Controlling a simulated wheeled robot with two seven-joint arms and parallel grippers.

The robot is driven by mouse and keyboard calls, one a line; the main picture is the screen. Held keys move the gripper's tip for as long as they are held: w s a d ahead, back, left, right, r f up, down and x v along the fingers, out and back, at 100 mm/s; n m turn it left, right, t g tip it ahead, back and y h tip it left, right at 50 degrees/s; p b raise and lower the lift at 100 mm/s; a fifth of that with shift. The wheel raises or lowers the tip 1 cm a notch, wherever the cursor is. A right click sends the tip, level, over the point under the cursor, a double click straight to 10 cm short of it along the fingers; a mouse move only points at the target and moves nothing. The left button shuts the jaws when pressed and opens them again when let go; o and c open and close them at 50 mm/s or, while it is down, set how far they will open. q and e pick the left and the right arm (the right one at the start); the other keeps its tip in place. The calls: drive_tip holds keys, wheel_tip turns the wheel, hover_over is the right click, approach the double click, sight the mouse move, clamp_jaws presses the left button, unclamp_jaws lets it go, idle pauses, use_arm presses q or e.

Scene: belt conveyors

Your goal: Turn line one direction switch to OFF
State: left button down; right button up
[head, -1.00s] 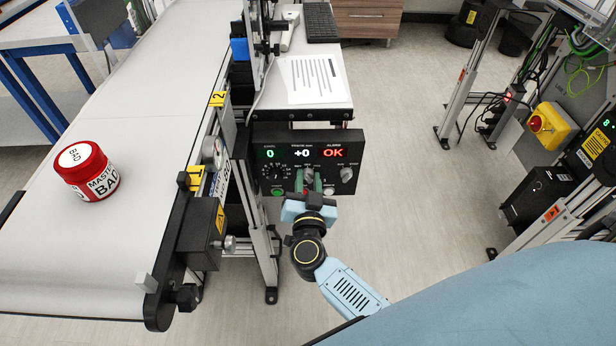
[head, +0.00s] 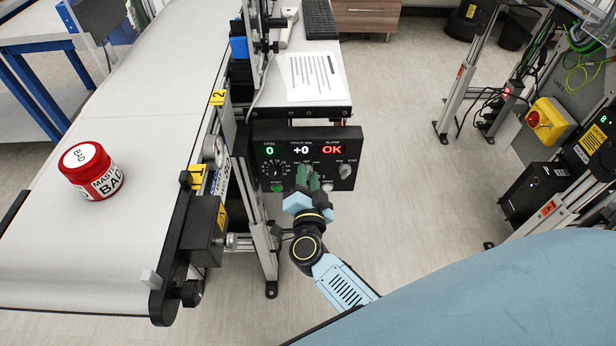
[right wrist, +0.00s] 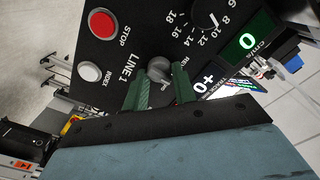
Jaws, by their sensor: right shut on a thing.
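The black control panel (head: 262,150) hangs under the table edge in the head view. In the right wrist view its face (right wrist: 122,45) carries a "LINE 1" label beside a grey switch knob (right wrist: 160,70). My right gripper (head: 307,180) is at the panel's lower middle, its green fingers on either side of that knob. In the right wrist view the right gripper (right wrist: 162,92) is shut on the knob, and its fingers partly hide the position labels. I cannot read which position the knob points to. My left gripper is not in view.
A conveyor (head: 130,130) with a red jar (head: 92,172) lies left. Open floor lies right of the panel.

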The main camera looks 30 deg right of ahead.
drive_tip(key=shift+f, duration=0.1)
drive_tip(key=o, duration=1)
drive_tip(key=shift+s, duration=0.1)
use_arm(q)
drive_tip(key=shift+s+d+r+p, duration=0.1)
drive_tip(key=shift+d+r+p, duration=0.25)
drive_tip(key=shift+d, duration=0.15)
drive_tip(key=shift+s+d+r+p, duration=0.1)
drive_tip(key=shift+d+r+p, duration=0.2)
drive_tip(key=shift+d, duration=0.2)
use_arm(e)
drive_tip(key=v, duration=1.3)
drive_tip(key=shift+s+a, duration=0.1)
drive_tip(key=shift+a, duration=0.05)
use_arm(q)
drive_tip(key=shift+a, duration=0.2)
